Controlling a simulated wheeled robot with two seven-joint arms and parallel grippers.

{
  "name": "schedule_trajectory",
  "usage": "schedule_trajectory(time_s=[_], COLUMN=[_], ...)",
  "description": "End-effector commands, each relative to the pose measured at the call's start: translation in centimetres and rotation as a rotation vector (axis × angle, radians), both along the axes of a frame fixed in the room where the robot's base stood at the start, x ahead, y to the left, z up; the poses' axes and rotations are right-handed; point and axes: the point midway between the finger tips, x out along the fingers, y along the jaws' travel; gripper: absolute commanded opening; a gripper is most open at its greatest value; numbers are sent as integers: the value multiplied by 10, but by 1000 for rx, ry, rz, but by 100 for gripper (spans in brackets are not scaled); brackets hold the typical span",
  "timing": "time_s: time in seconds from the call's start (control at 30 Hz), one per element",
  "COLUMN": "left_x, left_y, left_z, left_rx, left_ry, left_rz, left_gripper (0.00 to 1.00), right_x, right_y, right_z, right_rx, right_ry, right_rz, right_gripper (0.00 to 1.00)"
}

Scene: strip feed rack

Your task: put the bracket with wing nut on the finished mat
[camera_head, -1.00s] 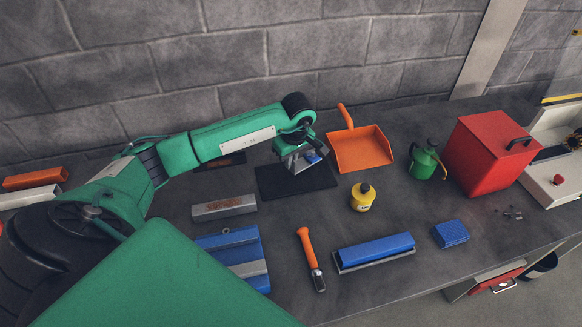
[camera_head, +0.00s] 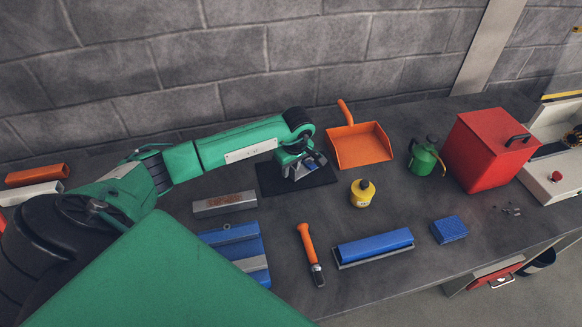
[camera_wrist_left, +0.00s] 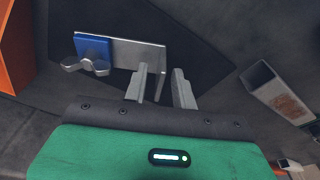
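The bracket with wing nut (camera_head: 304,172) is on the black mat (camera_head: 270,184), partly hidden by my left gripper in the head view. The left wrist view shows the bracket (camera_wrist_left: 133,52) as a grey metal plate with a blue block, a wing nut at one end and an upturned flange at the other. My left gripper (camera_wrist_left: 163,91) is low over the mat (camera_wrist_left: 205,52). Its fingers are apart, with the flange in the gap close to one finger and clear space by the other. My right gripper is not in view.
An orange dustpan (camera_head: 360,146) lies right of the mat. A green can (camera_head: 424,158) and red box (camera_head: 488,152) stand at right.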

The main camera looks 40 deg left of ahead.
Motion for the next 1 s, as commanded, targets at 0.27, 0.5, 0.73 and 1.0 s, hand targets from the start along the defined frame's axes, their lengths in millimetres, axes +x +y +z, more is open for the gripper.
schedule_trajectory(time_s=[0.27, 0.5, 0.73, 1.0], left_x=[0, 0, -3, -5], left_y=[0, -5, -12, -17], left_z=[4, 40, 88, 118], left_rx=[0, 1, 0, -1], left_ry=[-1, -6, -5, -2], left_rz=[0, -2, 0, 0], left_gripper=[27, 27, 27, 27], right_x=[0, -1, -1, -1], right_y=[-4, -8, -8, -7], right_z=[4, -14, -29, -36], right_rx=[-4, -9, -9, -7], right_ry=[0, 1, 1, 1], right_rz=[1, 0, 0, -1], right_gripper=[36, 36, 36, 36])
